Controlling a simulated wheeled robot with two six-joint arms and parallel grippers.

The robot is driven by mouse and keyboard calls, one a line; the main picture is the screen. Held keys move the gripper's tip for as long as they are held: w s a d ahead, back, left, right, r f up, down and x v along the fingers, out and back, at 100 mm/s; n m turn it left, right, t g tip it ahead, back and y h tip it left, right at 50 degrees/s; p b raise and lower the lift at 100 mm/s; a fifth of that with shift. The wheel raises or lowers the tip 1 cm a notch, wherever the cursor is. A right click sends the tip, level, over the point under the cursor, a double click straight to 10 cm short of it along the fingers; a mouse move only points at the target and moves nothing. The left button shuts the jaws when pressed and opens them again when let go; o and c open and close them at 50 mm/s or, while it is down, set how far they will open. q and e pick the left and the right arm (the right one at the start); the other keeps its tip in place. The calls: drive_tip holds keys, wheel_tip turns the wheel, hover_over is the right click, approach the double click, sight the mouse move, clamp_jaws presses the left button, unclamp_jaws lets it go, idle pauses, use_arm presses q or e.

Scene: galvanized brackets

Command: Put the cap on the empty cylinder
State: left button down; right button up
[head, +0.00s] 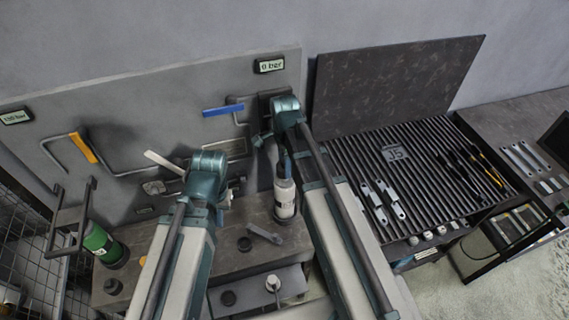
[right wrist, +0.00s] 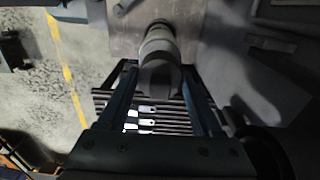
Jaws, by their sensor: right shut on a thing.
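The empty cylinder, pale grey-white with a dark band (head: 285,198), stands upright on the bench below the "0 bar" display (head: 269,64). My right gripper (head: 284,165) is right at its top end. In the right wrist view a dark rounded piece, which looks like the cap (right wrist: 160,76), sits between my right fingers, in line with the pale cylinder (right wrist: 157,40). I cannot tell whether it is seated or just above. My left arm's wrist (head: 207,170) is left of the cylinder; its fingers are hidden behind the arm.
A green cylinder (head: 98,242) stands at the left by a dark bracket. Wall pipes with a yellow handle (head: 83,148) and a blue handle (head: 223,110) are behind. A grey tool (head: 265,233) and dark round pieces (head: 244,243) lie on the bench. A slatted table (head: 400,160) is right.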

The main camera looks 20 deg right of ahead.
drive_tip(key=o, duration=1.4)
drive_tip(key=shift+r, duration=0.1)
